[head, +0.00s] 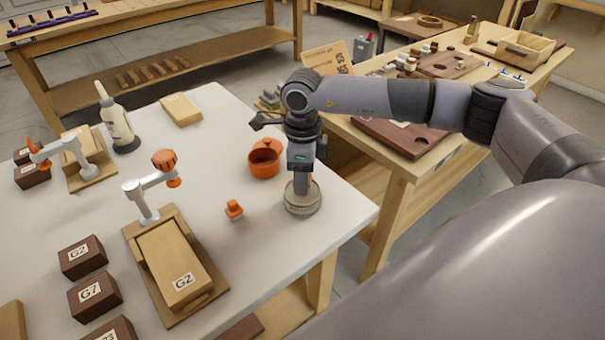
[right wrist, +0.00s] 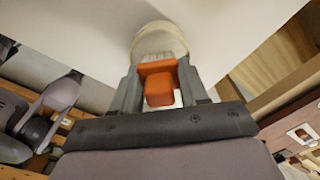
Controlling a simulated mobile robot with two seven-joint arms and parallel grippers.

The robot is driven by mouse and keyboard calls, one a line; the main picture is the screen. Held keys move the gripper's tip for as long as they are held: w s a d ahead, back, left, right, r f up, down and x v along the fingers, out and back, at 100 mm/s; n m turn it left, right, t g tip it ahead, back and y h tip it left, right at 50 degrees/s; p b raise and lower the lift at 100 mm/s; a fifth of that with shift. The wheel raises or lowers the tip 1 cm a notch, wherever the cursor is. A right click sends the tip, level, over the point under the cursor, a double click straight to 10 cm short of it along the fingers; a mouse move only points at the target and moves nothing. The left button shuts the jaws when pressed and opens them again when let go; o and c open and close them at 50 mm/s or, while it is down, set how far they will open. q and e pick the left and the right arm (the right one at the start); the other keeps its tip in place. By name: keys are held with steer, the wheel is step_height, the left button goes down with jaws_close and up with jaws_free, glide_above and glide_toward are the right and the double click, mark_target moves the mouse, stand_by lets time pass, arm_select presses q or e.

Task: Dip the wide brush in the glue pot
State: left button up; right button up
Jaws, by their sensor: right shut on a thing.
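My right gripper (head: 302,178) points down near the table's right edge, directly over a squat pale round pot (head: 303,205), which looks like the glue pot. In the right wrist view, the gripper (right wrist: 160,88) is shut on the orange handle of the wide brush (right wrist: 159,88). The brush's pale bristles (right wrist: 156,52) point toward the pot (right wrist: 178,35) and overlap its opening. How deep they reach inside cannot be told. In the head view the brush is mostly hidden by the gripper. My left gripper is out of view.
An orange pot (head: 264,164) stands just left of the gripper, and a small orange piece (head: 234,209) lies nearer. A wooden box marked G2 (head: 175,265), a glue bottle (head: 117,124) and dark blocks (head: 94,296) stand farther left. A wooden bench (head: 400,165) is at right.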

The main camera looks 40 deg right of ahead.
steer(key=shift+f+b, duration=0.5)
steer(key=shift+f, duration=0.15)
stand_by(1.4)
steer(key=shift+r+p, duration=2.4)
steer(key=shift+r, duration=1.2)
